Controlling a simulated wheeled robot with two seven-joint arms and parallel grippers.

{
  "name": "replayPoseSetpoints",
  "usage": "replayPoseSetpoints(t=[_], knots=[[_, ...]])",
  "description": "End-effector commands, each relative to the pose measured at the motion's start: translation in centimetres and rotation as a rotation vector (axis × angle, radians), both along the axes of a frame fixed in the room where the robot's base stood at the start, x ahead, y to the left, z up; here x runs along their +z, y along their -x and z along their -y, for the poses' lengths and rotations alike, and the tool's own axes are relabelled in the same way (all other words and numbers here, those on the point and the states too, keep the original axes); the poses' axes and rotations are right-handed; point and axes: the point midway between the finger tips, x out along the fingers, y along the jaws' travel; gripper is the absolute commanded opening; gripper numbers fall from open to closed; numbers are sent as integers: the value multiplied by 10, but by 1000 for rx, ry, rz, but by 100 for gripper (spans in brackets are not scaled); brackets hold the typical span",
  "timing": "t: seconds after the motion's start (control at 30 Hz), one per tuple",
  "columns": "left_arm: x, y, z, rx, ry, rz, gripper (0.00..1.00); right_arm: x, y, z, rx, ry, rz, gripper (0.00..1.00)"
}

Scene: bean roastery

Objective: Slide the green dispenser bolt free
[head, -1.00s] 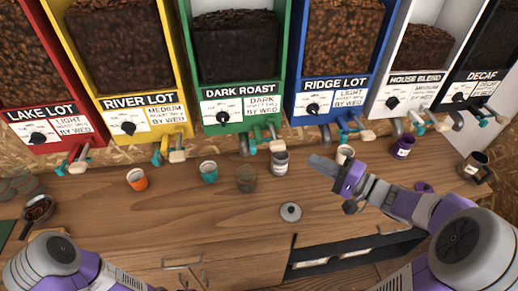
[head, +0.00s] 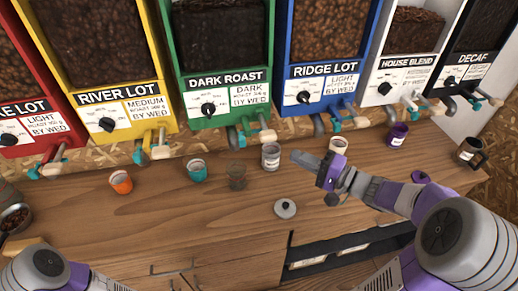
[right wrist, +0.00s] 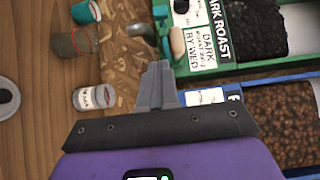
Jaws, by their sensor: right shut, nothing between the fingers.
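The green dispenser (head: 183,85), labelled DARK ROAST, hangs on the wall left of centre in the head view. Fittings with a teal end and a pale wooden knob (head: 266,136) stick out below it; I cannot tell exactly which part is the bolt. In the right wrist view the green dispenser (right wrist: 212,72) is at the top right, with the wooden knob (right wrist: 177,43) at its bottom edge. My right gripper (head: 300,158) is shut and empty, below and right of these fittings and apart from them. Its fingers (right wrist: 156,72) point toward them in the right wrist view. My left gripper is out of view.
A grey labelled cup (head: 270,156) stands just left of my right fingertips. Brown (head: 237,177), teal (head: 197,171) and orange (head: 121,182) cups stand further left. A round lid (head: 285,208) lies in front. The blue dispenser (head: 282,90) is right of the green one.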

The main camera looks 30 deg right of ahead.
Motion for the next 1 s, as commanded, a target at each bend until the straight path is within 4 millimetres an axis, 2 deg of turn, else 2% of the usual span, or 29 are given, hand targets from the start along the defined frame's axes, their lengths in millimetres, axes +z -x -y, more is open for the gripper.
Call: replayPoseSetpoints(t=[0.4,0.63,1.0], knots=[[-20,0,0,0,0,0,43,-2,-73,-48,5,-1,1,0],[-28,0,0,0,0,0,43,-1,-77,-76,2,-1,1,0],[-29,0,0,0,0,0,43,0,-79,-82,0,0,0,0]])
